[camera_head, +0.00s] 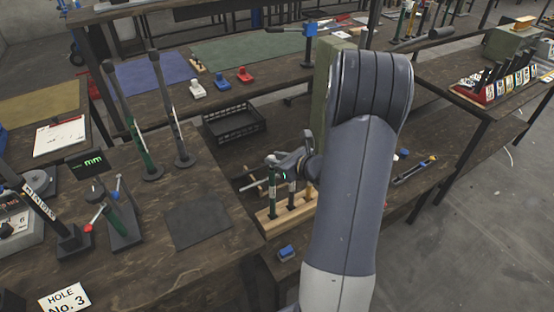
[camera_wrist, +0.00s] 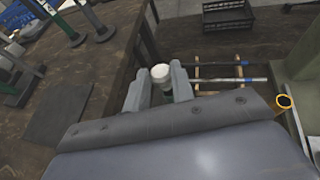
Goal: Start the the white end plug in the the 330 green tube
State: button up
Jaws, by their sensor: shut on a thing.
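In the wrist view, a white cap-like piece (camera_wrist: 160,73), which looks like the white end plug, sits between the two grey fingers of my gripper (camera_wrist: 157,80). The fingers are shut on it. A dark and green part shows just below it; I cannot tell whether the plug touches a tube. In the head view my gripper (camera_head: 296,160) is beside the top of a green tube (camera_head: 273,187) standing upright in a wooden rack (camera_head: 285,220). More upright pieces stand in that rack, partly behind my arm. No 330 marking is readable. The plug is hidden in the head view.
Two rods (camera_wrist: 230,80) lie across wooden supports beside my gripper. A black crate (camera_head: 234,122) stands behind. A tall green-grey post (camera_head: 322,90) and an orange-rimmed ring (camera_wrist: 284,101) are close on the right.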

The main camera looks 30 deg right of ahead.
jog(key=shift+f+b, duration=1.2)
jog(key=shift+b, duration=0.05)
jog(key=o, duration=1)
jog(key=shift+o, duration=0.2)
jog(key=v, duration=1)
jog(key=shift+s, duration=0.4)
jog(key=shift+w+d+r, duration=0.1)
jog(key=x, duration=1)
jog(key=shift+w+r+p, duration=0.3)
jog(key=shift+p, duration=0.15)
